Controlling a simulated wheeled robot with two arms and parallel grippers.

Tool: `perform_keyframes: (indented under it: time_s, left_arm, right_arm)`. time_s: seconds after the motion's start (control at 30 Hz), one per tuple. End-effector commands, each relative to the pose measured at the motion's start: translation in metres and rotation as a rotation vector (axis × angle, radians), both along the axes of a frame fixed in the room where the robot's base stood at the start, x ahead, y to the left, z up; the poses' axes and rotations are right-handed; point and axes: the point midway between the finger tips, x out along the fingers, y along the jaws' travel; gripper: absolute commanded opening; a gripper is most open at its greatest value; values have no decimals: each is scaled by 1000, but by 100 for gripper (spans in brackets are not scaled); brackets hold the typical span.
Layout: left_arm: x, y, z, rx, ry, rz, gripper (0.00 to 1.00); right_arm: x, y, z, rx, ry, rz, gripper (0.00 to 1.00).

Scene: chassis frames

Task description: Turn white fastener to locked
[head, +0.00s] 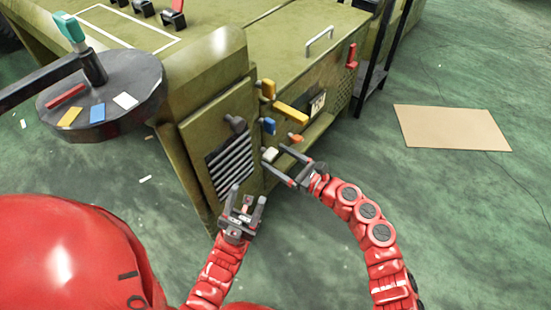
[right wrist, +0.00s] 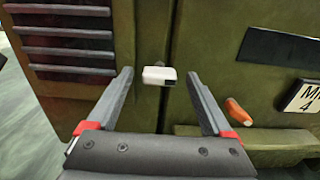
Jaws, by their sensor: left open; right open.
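The white fastener (head: 270,154) is on the front of the green chassis (head: 290,65), beside the louvred vent panel (head: 231,163). In the right wrist view the white fastener (right wrist: 159,76) lies between the two open fingers, near their tips. I cannot tell whether they touch it. My right gripper (head: 276,163) is open at the fastener and also shows in the right wrist view (right wrist: 160,82). My left gripper (head: 246,200) is open and empty, lower and to the left, in front of the vent panel.
Other fasteners on the front are grey (head: 235,124), blue (head: 268,126), orange (head: 295,138), yellow (head: 291,113) and red (head: 352,57). A round dark table (head: 130,115) with coloured tags stands left. A cardboard sheet (head: 452,128) lies on the floor at right.

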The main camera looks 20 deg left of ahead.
Motion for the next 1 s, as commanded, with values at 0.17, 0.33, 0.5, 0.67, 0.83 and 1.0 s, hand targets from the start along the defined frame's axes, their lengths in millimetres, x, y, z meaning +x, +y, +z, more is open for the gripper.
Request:
perform_keyframes:
  time_s: [0.17,0.33,0.5,0.67,0.83,1.0]
  left_arm:
    - [0,-1,-2,5,0,-2,50]
    - [0,-1,-1,5,0,-2,50]
    - [0,-1,-1,4,0,-2,50]
    - [0,-1,-1,4,0,-2,50]
    - [0,-1,-1,4,0,-2,50]
    - [0,-1,-1,4,0,-2,50]
  right_arm:
    - [3,9,1,2,-1,0,85]
    - [3,9,1,1,0,0,85]
    - [3,9,1,1,0,0,65]
    - [3,9,1,1,0,0,36]
    - [3,9,1,1,0,0,6]
    - [3,9,1,2,3,0,0]
